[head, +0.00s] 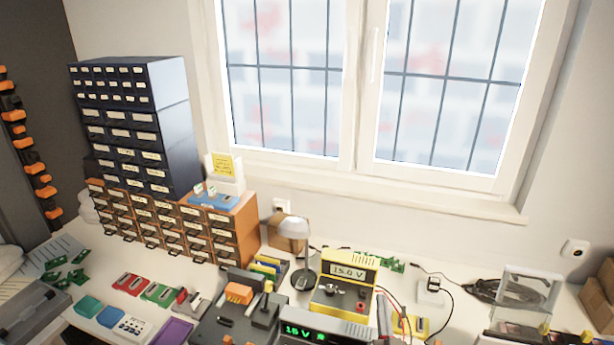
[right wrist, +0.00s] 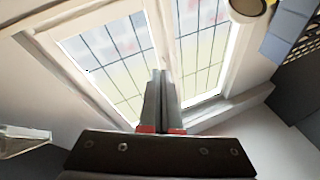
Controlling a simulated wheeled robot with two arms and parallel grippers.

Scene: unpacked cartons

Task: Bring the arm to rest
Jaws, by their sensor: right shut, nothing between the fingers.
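My right gripper (right wrist: 163,78) shows in the right wrist view. Its two long grey fingers lie side by side, closed, with nothing held between them. They point up toward the window (right wrist: 105,60) and appear clear of any surface. I cannot make out either gripper with certainty in the head view. My left gripper is not in view.
In the head view a cluttered bench (head: 95,257) runs under the window (head: 440,80). A dark drawer cabinet (head: 170,125), an orange drawer unit (head: 245,225), a lamp (head: 293,227), a yellow power supply (head: 345,285) and a clear box (head: 527,292) stand on it.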

